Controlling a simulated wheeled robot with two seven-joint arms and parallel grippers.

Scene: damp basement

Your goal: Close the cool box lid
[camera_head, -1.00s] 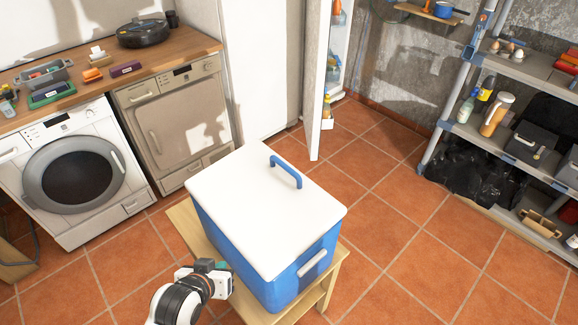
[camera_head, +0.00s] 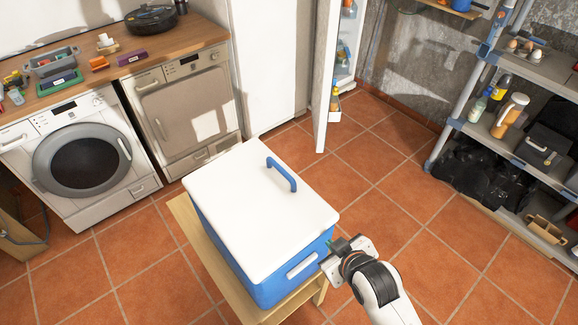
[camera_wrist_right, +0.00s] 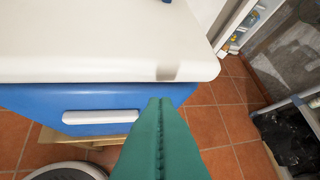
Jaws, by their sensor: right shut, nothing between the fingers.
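The cool box has a blue body (camera_head: 277,285) and stands on a low wooden table. Its white lid (camera_head: 250,225), with a blue handle (camera_head: 281,173) on top, lies flat over the body, with no clear gap in the head view. In the right wrist view the lid's edge (camera_wrist_right: 100,68) sits on the blue wall (camera_wrist_right: 30,100), above a pale side grip (camera_wrist_right: 100,116). My right gripper (camera_head: 338,246) is at the box's right front corner, just below the lid; contact cannot be told. Its green fingers (camera_wrist_right: 160,101) are together and empty. My left gripper is out of view.
The wooden table (camera_head: 215,270) extends a little past the box. A washing machine (camera_head: 85,160) and dryer (camera_head: 185,110) stand at the left. An open door (camera_head: 325,80) is behind, and a metal shelf (camera_head: 480,130) at the right. The tiled floor between is clear.

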